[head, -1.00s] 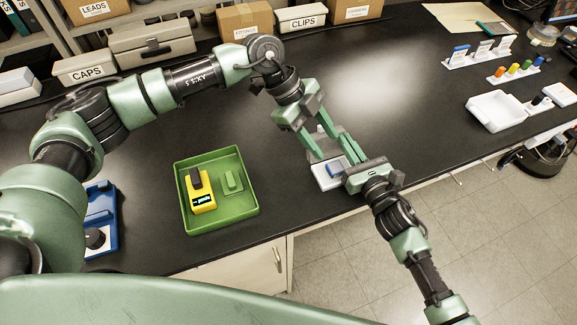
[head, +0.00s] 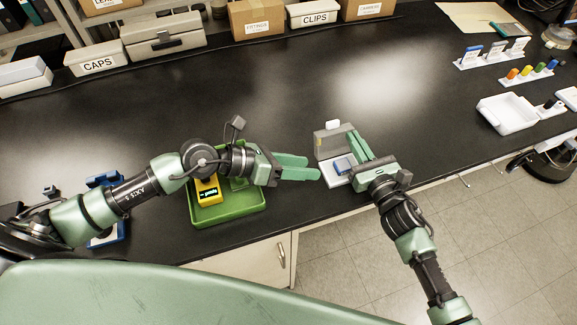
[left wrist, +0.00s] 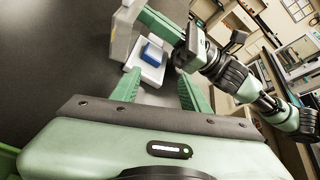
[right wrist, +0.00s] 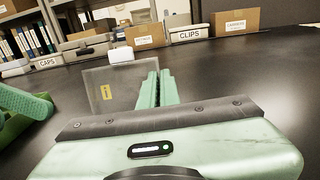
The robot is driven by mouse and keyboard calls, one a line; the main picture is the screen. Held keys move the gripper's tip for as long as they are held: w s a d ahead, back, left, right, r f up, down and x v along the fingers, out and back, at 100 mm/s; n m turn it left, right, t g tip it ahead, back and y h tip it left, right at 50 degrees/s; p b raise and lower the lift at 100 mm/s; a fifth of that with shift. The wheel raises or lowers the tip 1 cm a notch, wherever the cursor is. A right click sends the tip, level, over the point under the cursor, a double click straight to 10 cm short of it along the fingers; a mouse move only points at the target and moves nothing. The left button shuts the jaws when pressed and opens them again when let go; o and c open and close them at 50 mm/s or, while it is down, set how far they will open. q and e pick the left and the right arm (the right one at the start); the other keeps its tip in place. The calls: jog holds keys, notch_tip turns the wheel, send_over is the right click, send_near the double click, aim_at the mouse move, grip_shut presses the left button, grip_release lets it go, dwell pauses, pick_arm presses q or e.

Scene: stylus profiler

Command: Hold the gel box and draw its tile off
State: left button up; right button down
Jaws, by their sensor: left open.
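The gel box (head: 332,180) has a white base and a grey see-through lid (head: 327,145) that stands open at its back.
A green tray (head: 228,217) with a yellow device (head: 207,191) stands under my left arm. A blue holder (head: 112,232) is further left. A white tray (head: 507,115) and coloured racks stand at the right. The bench behind the box is clear; its front edge is close.

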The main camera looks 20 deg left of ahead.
aim_at(337, 166)
pick_arm(q)
jog(key=a+m, duration=0.1)
jog(key=s+a+m+t, duration=0.1)
jog(key=m, duration=0.1)
jog(key=shift+s+a+r, duration=0.1)
jog(key=shift+s+r, duration=0.1)
jog(key=shift+a+m+t, duration=0.1)
jog(key=shift+m+t, duration=0.3)
jog(key=shift+m, duration=0.2)
jog(key=x, duration=1.1)
jog(key=shift+w+d+f, duration=0.2)
jog(key=shift+d+f, duration=0.05)
grip_shut()
dwell(0.6)
